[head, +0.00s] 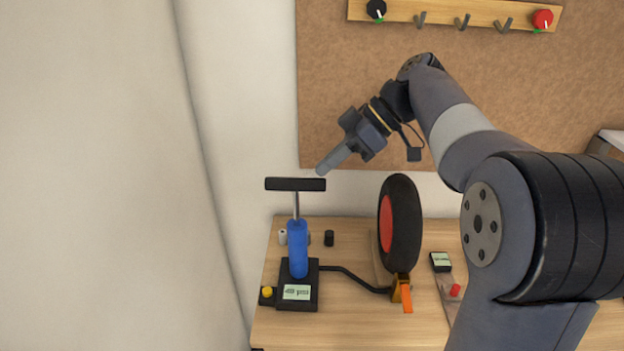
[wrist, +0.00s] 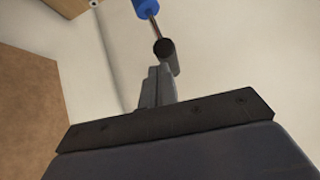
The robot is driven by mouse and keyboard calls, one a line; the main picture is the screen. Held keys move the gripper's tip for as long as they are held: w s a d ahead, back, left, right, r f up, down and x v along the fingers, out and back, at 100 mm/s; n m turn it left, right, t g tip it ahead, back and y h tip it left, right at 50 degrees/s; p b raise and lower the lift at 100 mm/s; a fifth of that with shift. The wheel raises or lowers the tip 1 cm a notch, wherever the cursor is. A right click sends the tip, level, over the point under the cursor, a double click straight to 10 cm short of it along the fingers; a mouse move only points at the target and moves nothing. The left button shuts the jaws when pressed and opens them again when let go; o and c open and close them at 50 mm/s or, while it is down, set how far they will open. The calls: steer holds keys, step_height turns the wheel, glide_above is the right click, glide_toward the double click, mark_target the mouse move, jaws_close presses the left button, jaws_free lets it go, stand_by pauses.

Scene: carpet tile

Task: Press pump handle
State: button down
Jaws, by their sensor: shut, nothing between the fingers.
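The pump stands upright on the left of the wooden bench, with a blue cylinder (head: 298,250) and a black base. Its black T-shaped handle (head: 296,184) is raised on a thin metal rod. The display on the base (head: 297,292) seems to read 40 psi. My gripper (head: 323,170) is shut and empty, pointing down and left, close to the right end of the handle. In the wrist view my shut fingers (wrist: 157,88) point toward the dark handle (wrist: 165,50), seen end-on, with the blue cylinder (wrist: 146,7) beyond. I cannot tell whether they touch.
A black hose joins the pump to a black wheel with a red hub (head: 402,225) in an orange-fitted stand. A small yellow button (head: 267,292) sits left of the base. Small cylinders (head: 329,238) stand behind. A pegboard rail (head: 455,12) hangs above. A white wall closes the left.

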steer(key=v, duration=0.3)
steer(key=shift+w+d+r, duration=0.1)
steer(key=shift+d+r, duration=0.1)
steer(key=shift+d, duration=0.05)
stand_by(1.9)
